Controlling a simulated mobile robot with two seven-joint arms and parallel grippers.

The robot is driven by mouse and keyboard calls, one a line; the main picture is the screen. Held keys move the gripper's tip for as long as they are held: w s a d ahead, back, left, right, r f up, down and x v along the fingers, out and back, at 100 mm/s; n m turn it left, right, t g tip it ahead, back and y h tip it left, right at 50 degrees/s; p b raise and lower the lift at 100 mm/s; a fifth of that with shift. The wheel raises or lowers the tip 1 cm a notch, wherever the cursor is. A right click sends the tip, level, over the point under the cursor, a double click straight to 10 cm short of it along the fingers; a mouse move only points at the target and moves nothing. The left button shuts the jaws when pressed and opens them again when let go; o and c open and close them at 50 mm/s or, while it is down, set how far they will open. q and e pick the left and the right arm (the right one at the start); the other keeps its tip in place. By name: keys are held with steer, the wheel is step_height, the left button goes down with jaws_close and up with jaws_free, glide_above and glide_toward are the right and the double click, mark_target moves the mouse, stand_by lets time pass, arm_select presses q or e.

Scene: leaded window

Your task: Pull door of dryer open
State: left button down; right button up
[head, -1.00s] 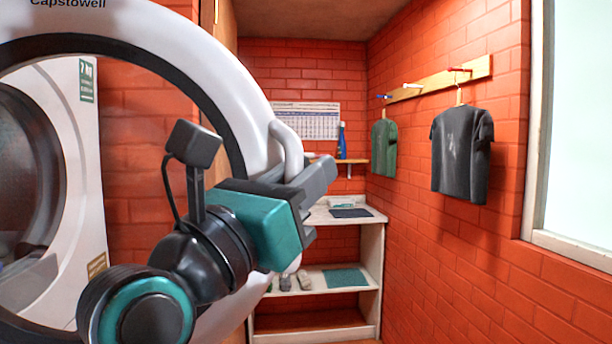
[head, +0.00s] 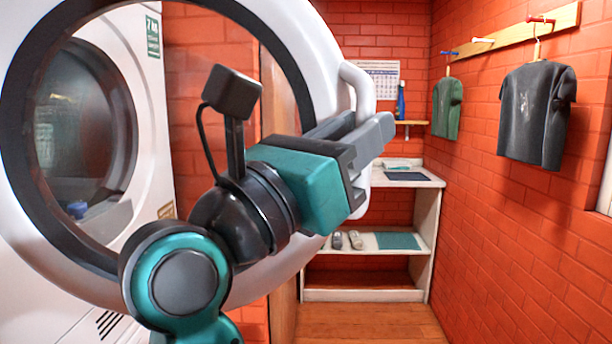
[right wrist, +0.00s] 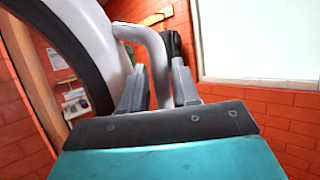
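The dryer door (head: 320,60) is a large white ring with a dark inner rim, swung out from the white dryer (head: 150,120) and standing open. The dryer's round opening (head: 85,130) shows through the ring. A pale curved handle (head: 362,85) sits on the door's right edge. My right gripper (head: 365,130) is at the handle's lower part. In the right wrist view the handle (right wrist: 158,60) runs down between the two fingers (right wrist: 160,88), which look closed about it. The exact contact is partly hidden. My left gripper is not in view.
A white shelf unit (head: 425,230) holding shoes and a mat stands at the back. Shirts, green (head: 447,108) and dark (head: 538,115), hang from a wooden rack (head: 510,35) on the right brick wall. Wooden floor (head: 375,322) is clear before the shelf.

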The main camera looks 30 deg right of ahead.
steer(key=b+v, duration=0.1)
steer(key=v, duration=0.8)
steer(key=shift+a+f, duration=0.2)
steer(key=shift+a, duration=0.15)
steer(key=shift+s, duration=0.1)
